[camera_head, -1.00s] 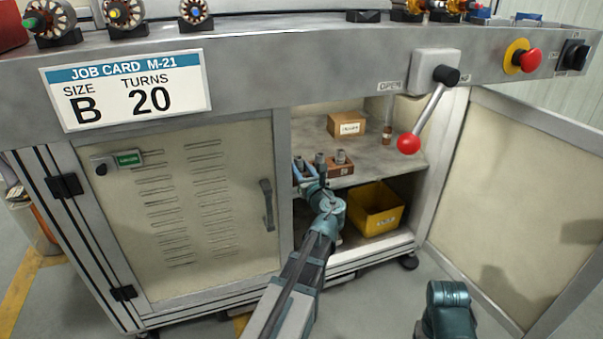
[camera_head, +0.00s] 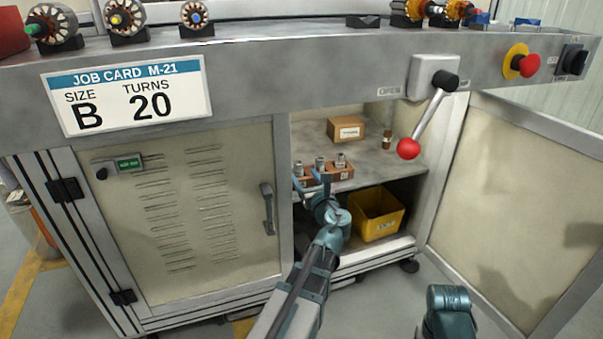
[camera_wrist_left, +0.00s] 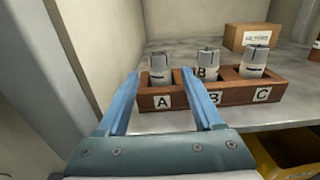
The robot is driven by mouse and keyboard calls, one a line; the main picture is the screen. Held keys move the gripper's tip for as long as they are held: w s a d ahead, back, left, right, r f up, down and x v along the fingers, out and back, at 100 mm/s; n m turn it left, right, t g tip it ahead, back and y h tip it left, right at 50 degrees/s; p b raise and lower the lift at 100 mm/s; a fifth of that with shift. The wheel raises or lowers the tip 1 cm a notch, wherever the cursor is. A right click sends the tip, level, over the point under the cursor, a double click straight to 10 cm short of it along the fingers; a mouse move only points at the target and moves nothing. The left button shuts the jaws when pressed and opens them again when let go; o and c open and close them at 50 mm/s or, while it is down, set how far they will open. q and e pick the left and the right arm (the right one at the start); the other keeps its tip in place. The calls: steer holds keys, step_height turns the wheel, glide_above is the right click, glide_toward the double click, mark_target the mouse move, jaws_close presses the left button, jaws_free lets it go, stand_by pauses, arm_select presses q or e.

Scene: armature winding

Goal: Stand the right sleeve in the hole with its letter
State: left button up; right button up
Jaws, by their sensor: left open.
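A brown wooden rack (camera_wrist_left: 235,95) with labels A, B and C sits on the cabinet shelf; it also shows in the head view (camera_head: 341,175). Three grey metal sleeves stand in it: one behind the A label (camera_wrist_left: 160,68), a middle one (camera_wrist_left: 208,60) with a B mark by it, and one behind the C label (camera_wrist_left: 256,60). My left gripper (camera_wrist_left: 160,76) is open and empty, in front of the rack's A and B end. Its right finger partly covers the rack's front near the B label. My right gripper is out of view.
A job card (camera_head: 128,95) reads size B, turns 20. A cardboard box (camera_head: 346,129) stands behind the rack. A yellow bin (camera_head: 377,213) is on the lower level. The left cabinet door (camera_head: 190,210) is shut; the right door (camera_head: 520,200) stands open. A red-knobbed lever (camera_head: 408,148) hangs above.

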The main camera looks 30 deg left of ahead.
arm_select(q)
steer(key=v, duration=0.9)
steer(key=s+d+f+n+g+h, duration=0.3)
steer(key=d+f+n, duration=0.2)
steer(key=f+n, duration=0.2)
steer(key=s+d+f+n+g+h, duration=0.3)
steer(key=s+d+f+n, duration=0.15)
steer(key=f+n, duration=0.3)
steer(key=s+d+f+n+g+h, duration=0.3)
steer(key=s+d+n, duration=0.1)
steer(key=d, duration=0.4)
steer(key=s+d+f+n+g+h, duration=0.2)
steer(key=s+d, duration=0.4)
steer(key=d, duration=0.3)
step_height(320, 180, down, 2)
steer(key=shift+f+n+g+h, duration=0.2)
steer(key=shift+n+g+h, duration=0.2)
steer(key=shift+n+h, duration=0.45)
